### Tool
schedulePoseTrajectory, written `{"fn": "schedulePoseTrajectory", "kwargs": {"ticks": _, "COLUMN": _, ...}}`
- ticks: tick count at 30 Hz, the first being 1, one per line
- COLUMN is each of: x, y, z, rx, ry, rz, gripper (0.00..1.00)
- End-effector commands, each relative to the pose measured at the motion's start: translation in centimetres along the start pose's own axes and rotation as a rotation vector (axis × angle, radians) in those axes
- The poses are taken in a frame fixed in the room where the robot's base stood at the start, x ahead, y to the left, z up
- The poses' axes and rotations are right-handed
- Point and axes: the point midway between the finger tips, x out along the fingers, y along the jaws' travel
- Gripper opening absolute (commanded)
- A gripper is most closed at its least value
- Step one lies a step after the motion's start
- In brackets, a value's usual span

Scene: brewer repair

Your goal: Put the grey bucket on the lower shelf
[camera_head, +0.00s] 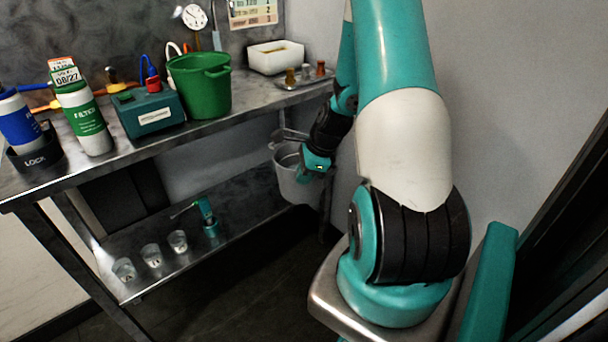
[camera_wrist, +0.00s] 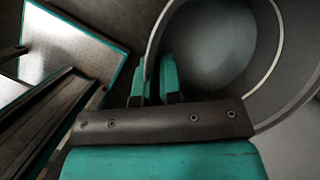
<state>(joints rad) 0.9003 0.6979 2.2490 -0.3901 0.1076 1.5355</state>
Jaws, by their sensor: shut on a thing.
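The grey bucket (camera_head: 299,183) hangs from my gripper (camera_head: 318,168) at the right end of the bench, beside the lower shelf. In the wrist view my gripper (camera_wrist: 158,80) is shut on the rim of the bucket (camera_wrist: 215,50), and the bucket looks empty inside. The lower shelf (camera_head: 245,208) is a metal plate under the bench top. The bucket is near the shelf's right end; I cannot tell whether it touches the shelf.
The lower shelf holds several small clear cups (camera_head: 151,255) and a teal pump-like tool (camera_head: 208,216) at its left. The shelf's right part looks clear. The bench top (camera_head: 145,146) carries a green bucket (camera_head: 203,85), a teal box (camera_head: 147,112) and filter bottles (camera_head: 84,118).

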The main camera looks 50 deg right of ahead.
Motion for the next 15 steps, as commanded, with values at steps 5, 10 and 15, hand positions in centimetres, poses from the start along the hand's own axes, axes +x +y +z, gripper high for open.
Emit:
{"fn": "schedulePoseTrajectory", "kwargs": {"ticks": 5, "x": 2.1, "y": 0.3, "z": -0.8, "rx": 0.0, "ry": 0.0, "rz": -0.001, "gripper": 0.0}}
{"fn": "schedulePoseTrajectory", "kwargs": {"ticks": 10, "x": 3.5, "y": 0.5, "z": -1.3, "rx": 0.0, "ry": 0.0, "rz": -0.001, "gripper": 0.0}}
{"fn": "schedulePoseTrajectory", "kwargs": {"ticks": 15, "x": 5.0, "y": 0.7, "z": -1.9, "rx": 0.0, "ry": 0.0, "rz": -0.001, "gripper": 0.0}}
